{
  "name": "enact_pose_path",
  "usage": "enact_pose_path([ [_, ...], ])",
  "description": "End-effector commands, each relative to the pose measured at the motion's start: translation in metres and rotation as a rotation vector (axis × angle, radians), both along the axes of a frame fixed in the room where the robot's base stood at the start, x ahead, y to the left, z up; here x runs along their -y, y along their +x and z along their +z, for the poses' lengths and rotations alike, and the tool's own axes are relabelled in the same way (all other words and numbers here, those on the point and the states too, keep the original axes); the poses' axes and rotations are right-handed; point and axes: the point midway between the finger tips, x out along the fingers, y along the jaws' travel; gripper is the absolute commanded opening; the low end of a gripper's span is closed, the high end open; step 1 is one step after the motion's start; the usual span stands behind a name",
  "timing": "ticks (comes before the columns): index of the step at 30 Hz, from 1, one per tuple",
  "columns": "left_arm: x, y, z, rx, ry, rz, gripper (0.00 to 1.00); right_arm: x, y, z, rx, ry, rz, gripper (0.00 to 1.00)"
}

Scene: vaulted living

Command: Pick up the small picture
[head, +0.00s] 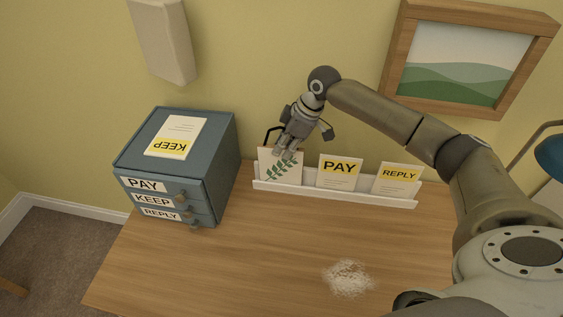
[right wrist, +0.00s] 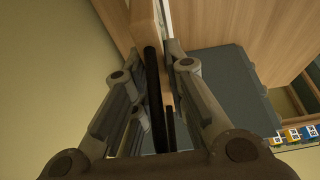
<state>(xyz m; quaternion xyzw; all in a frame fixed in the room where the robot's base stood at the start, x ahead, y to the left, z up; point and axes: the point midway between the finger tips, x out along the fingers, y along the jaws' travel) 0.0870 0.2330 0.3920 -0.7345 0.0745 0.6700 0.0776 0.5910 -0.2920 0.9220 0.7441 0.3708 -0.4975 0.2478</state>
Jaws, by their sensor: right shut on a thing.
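The small picture (head: 279,171), a white sheet with a green leaf sprig, stands at the left end of a white ledge (head: 335,196) on the desk. My right gripper (head: 283,152) reaches down to its top edge and is shut on it. In the right wrist view the fingers (right wrist: 155,58) lie on both sides of the picture's wooden edge (right wrist: 143,22), with a black strut behind it. The picture's lower edge is hidden by the ledge's front lip. My left gripper is not in view.
PAY (head: 340,172) and REPLY (head: 397,179) cards stand in the same ledge, to the right. A blue-grey drawer cabinet (head: 222,160) with a KEEP card (head: 176,136) on top stands left. White powder (head: 348,278) lies on the desk (head: 250,260). A large framed landscape (head: 465,60) hangs behind my arm.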

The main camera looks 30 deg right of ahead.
Motion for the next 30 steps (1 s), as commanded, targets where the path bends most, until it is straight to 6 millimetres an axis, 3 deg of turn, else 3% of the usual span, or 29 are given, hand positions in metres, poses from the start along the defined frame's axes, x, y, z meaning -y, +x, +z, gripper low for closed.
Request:
enact_pose_path([
  [8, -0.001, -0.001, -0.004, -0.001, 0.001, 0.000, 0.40, 0.000, 0.001, 0.010, 0.004, 0.001, 0.000, 0.00],
  [13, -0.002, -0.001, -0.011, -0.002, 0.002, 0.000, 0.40, 0.000, 0.002, 0.033, 0.006, 0.002, 0.001, 0.00],
  [17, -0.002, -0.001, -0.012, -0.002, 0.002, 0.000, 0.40, -0.001, -0.017, 0.051, 0.005, -0.002, 0.002, 0.00],
  [23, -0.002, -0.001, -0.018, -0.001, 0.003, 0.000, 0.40, -0.004, -0.054, 0.094, 0.007, -0.003, 0.001, 0.00],
  [30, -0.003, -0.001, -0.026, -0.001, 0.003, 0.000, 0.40, -0.008, -0.102, 0.113, 0.003, -0.002, 0.001, 0.00],
])
